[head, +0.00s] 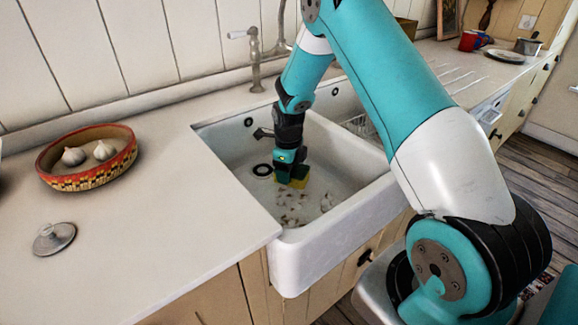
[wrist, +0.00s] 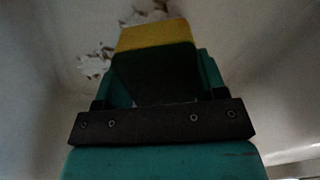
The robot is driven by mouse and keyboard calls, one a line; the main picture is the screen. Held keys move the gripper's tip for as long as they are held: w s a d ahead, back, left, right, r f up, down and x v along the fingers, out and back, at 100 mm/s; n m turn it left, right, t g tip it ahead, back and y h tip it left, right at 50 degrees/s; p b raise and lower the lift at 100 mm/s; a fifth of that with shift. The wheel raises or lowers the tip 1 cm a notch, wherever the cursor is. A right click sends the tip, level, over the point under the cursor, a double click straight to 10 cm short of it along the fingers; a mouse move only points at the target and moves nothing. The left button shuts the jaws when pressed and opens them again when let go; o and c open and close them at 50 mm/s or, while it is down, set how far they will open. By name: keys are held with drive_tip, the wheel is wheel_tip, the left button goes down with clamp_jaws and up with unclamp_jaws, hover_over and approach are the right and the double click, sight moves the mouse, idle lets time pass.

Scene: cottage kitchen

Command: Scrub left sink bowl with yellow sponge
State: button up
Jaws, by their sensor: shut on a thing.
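The white sink's left bowl (head: 240,156) is set into the counter, with my gripper (head: 291,172) reaching down into it. My gripper is shut on the yellow sponge (head: 300,183), low at the bowl's floor. In the wrist view the sponge (wrist: 155,35) shows a yellow end and a dark green face between the fingers of my gripper (wrist: 155,80). Brownish dirt flecks (head: 290,207) lie on the bowl's floor just in front of the sponge. The flecks also show beyond the sponge in the wrist view (wrist: 95,65). I cannot tell whether the sponge touches the floor.
The drain (head: 262,170) is left of my gripper. A tap (head: 254,60) stands behind the bowl. A patterned bowl of garlic (head: 117,165) and a metal lid (head: 54,238) are on the left counter. A wire rack (head: 362,126) is in the right bowl. Red mug (head: 468,41) stands far right.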

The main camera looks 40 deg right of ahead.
sight(288, 194)
drive_tip(key=shift+f+b, duration=1.4)
drive_tip(key=shift+f, duration=1.3)
drive_tip(key=shift+f+b, duration=0.3)
drive_tip(key=shift+f, duration=0.2)
drive_tip(key=shift+r, duration=0.15)
